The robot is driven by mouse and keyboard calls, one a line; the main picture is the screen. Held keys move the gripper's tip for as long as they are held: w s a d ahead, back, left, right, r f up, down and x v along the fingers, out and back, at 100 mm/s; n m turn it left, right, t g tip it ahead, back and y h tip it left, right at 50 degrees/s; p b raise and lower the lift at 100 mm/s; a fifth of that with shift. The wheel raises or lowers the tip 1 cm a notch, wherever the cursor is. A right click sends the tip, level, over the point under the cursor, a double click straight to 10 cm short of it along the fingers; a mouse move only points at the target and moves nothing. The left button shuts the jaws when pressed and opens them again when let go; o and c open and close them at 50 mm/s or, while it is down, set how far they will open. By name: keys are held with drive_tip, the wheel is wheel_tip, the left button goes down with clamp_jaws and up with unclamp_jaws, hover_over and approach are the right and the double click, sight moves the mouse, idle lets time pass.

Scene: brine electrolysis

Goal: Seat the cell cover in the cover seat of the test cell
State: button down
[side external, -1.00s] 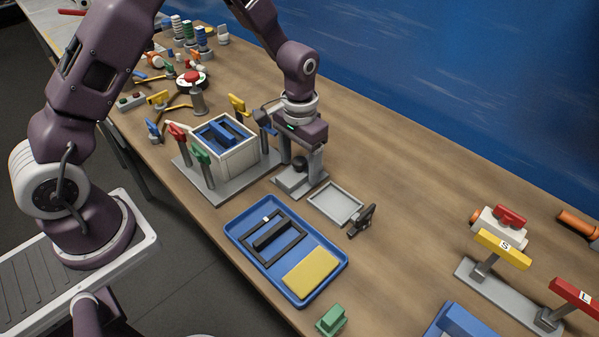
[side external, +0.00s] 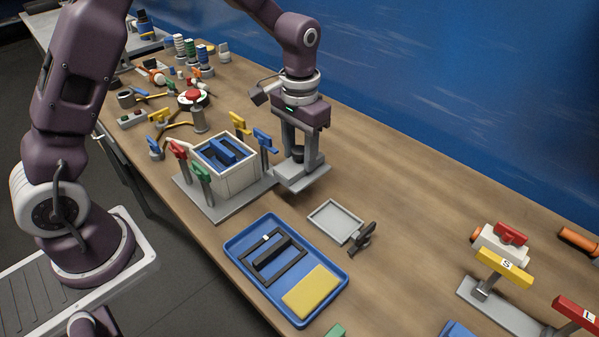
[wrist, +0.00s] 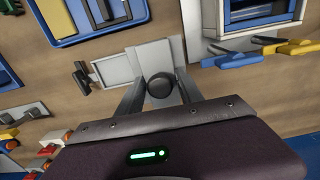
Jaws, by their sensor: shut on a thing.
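The cell cover is a flat grey plate (side external: 302,178) with a black knob (side external: 298,154) on top. My gripper (side external: 298,150) points down and is shut on the knob, holding the cover level and seemingly above the table. In the wrist view the knob (wrist: 160,88) sits between my fingers, with part of the plate (wrist: 152,60) beyond. The test cell (side external: 238,178) is a pale open-topped box with blue parts inside, left of my gripper. Its upper rim shows, but the exact cover seat is hard to make out. The cover is apart from the box.
The cell's grey base (side external: 212,212) carries red (side external: 178,149), green (side external: 202,172), yellow (side external: 240,123) and blue (side external: 264,138) handles around the box. A shallow grey tray (side external: 318,222) is empty beside a black clip (side external: 363,238). A blue tray (side external: 236,262) stands in front.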

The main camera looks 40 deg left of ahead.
drive_tip(key=s+a+r+n, duration=0.1)
drive_tip(key=s+a+r, duration=0.3)
drive_tip(key=a+r, duration=0.35)
drive_tip(key=n, duration=1.7)
approach(222, 147)
wheel_tip(222, 147, down, 6)
drive_tip(key=shift+f, duration=0.15)
drive_tip(key=shift+f, duration=0.15)
drive_tip(key=c, duration=0.8)
unclamp_jaws()
drive_tip(key=shift+o, duration=0.2)
